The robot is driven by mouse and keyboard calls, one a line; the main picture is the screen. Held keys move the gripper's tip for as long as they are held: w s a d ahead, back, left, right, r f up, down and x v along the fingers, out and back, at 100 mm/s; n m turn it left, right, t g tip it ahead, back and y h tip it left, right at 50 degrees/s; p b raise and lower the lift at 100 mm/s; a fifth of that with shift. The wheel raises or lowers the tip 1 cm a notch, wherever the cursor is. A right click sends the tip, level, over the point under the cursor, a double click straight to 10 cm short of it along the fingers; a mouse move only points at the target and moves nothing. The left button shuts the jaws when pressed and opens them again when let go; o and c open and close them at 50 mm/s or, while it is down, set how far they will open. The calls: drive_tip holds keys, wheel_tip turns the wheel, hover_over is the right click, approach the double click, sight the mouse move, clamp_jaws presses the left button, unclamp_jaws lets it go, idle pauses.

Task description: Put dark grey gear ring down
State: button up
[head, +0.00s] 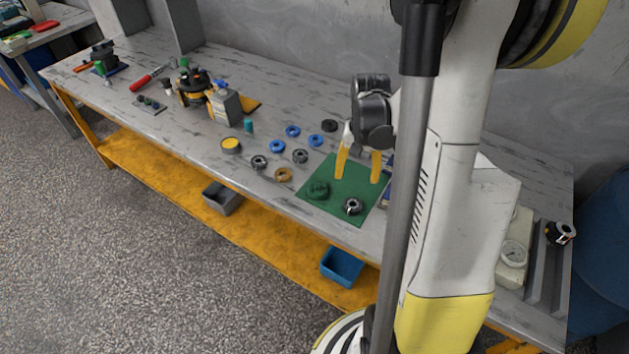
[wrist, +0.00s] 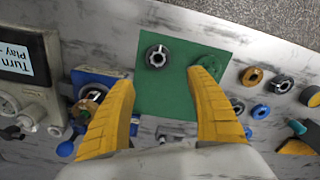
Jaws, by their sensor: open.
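A dark grey gear ring (head: 352,206) with a lighter centre lies flat on the green mat (head: 345,172), near its front edge. In the wrist view the same ring (wrist: 157,56) lies beyond the gap between my fingers, untouched. A dark green gear ring (head: 317,190) lies left of it on the mat; in the wrist view my right-hand finger is close to it and partly overlaps it. My gripper (head: 358,177) points down over the mat with its yellow fingers spread. The wrist view shows nothing between the fingers (wrist: 163,78).
Several blue, grey and orange rings (head: 283,174) lie left of the mat. A blue part (wrist: 95,85) stands close beside the left finger in the wrist view. A pump-like assembly (head: 195,87) stands farther left. The mat's middle is bare.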

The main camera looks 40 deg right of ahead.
drive_tip(key=s+a+r+n+t, duration=0.1)
drive_tip(key=a+r+n+t, duration=0.1)
drive_tip(key=a+r, duration=0.3)
drive_tip(key=s+a+r+n+t, duration=0.2)
drive_tip(key=a+r+n, duration=0.2)
drive_tip(key=a, duration=0.7)
drive_tip(key=s+a+r+n+t, duration=0.2)
drive_tip(key=a+r+t, duration=0.1)
drive_tip(key=a+r, duration=0.4)
drive_tip(key=shift+a+r+n, duration=0.15)
drive_tip(key=shift+a+n, duration=0.25)
drive_tip(key=shift+a, duration=0.65)
